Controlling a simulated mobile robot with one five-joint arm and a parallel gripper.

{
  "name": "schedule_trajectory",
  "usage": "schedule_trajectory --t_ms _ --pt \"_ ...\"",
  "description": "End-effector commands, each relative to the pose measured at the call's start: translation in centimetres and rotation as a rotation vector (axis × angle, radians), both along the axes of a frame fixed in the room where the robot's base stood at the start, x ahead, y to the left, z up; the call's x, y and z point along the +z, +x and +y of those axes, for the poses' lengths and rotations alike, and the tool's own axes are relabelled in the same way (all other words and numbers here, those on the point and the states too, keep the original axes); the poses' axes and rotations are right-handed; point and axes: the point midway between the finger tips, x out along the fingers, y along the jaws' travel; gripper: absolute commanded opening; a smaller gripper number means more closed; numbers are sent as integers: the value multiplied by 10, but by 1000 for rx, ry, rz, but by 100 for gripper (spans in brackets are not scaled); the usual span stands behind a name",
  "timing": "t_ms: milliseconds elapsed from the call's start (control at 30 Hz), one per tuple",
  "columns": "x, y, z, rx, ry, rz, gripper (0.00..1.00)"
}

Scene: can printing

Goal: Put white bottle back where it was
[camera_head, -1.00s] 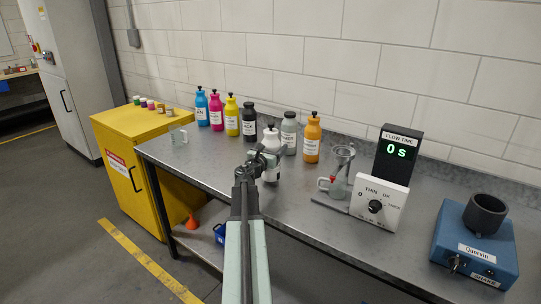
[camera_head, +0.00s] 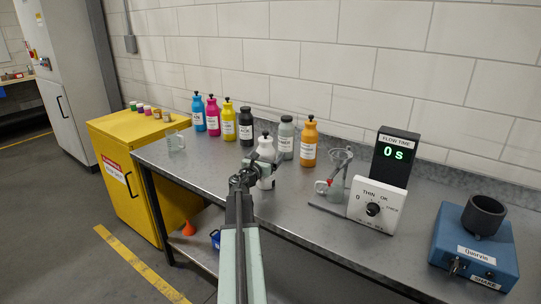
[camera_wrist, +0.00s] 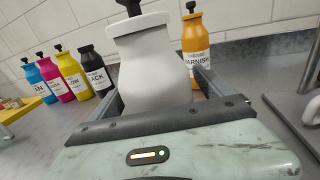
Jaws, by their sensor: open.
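The white bottle (camera_head: 265,146) has a black cap and stands on the grey metal bench, in front of the row of bottles, between the black bottle and the grey bottle as the head view shows it. My gripper (camera_head: 260,163) is at the bottle and hides part of its body. In the wrist view my gripper (camera_wrist: 160,88) is open, with one finger on each side of the white bottle (camera_wrist: 155,62). The bottle looks upright. Its lower part is hidden there by my gripper body, and I cannot tell whether a finger touches it.
Blue (camera_head: 198,114), magenta (camera_head: 212,117), yellow (camera_head: 229,123) and black (camera_head: 246,127) bottles stand left behind it. Grey (camera_head: 286,138) and orange varnish (camera_head: 309,144) bottles stand right.

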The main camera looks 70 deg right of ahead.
Motion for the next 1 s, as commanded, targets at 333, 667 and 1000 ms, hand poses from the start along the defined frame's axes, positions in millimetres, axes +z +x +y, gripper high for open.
schedule_trajectory --t_ms 333,667,1000 --pt "0 2 88 1 0 0 91" --pt "0 5 113 -1 0 0 91" --pt "-12 32 130 7 42 -141 91"
